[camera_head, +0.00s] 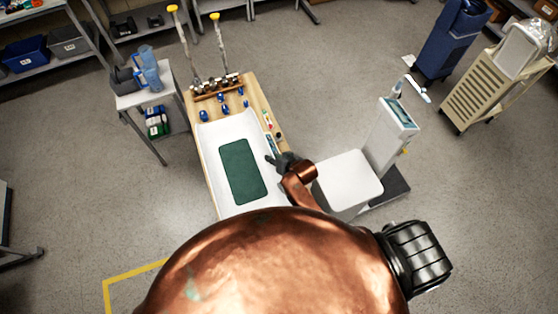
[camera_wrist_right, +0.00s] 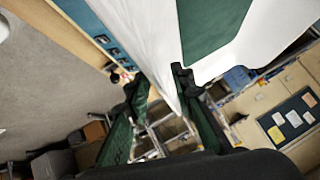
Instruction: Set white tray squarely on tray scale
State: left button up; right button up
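The white tray (camera_head: 212,150) lies on a wooden-topped bench, with a dark green mat (camera_head: 242,170) on it. My right gripper (camera_head: 275,162) is at the tray's right edge. In the right wrist view its two dark green fingers (camera_wrist_right: 160,88) stand apart, and the edge of the white tray (camera_wrist_right: 155,45) reaches in between them; I see no clear contact. The tray scale (camera_head: 345,178) stands right of the bench, with a bare white platform and a display column (camera_head: 390,128). My left gripper is not in view.
Small blue items (camera_head: 224,108) and a wooden rack (camera_head: 215,88) sit at the bench's far end. A side table (camera_head: 150,92) with blue bottles stands left. A beige cart (camera_head: 488,92) stands at the back right. A floor gap separates bench and scale.

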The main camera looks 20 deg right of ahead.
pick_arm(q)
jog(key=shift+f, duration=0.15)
pick_arm(e)
jog(key=v, duration=0.8)
jog(key=shift+a, duration=0.1)
